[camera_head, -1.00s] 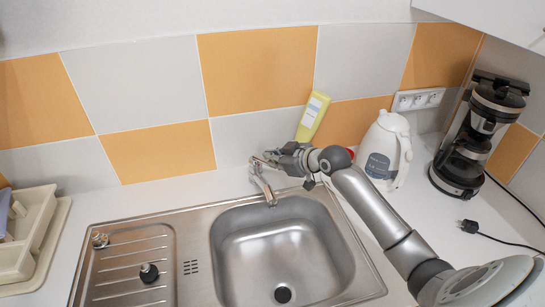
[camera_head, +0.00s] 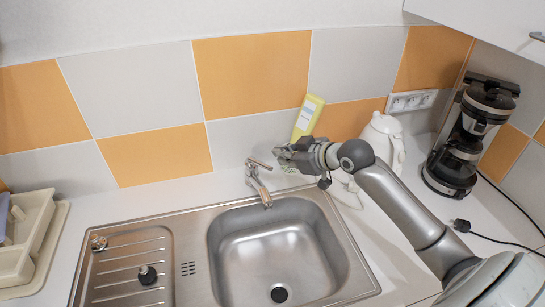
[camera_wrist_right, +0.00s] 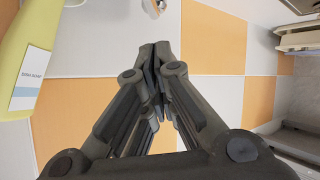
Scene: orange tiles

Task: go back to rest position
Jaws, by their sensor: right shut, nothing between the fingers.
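My right gripper (camera_head: 284,153) is shut and empty. In the head view it is just right of the faucet (camera_head: 259,181), above the back edge of the sink, and looks apart from it. In the right wrist view the closed fingers of my right gripper (camera_wrist_right: 153,52) point at the tiled wall, with nothing between them. My left gripper is not in view.
The steel sink (camera_head: 226,232) lies below. A yellow bottle (camera_head: 307,116) stands behind my gripper; it is close by in the wrist view (camera_wrist_right: 28,50). A white kettle (camera_head: 387,137), partly hidden by my arm, and a coffee maker (camera_head: 466,140) stand right. A dish rack (camera_head: 36,232) is left.

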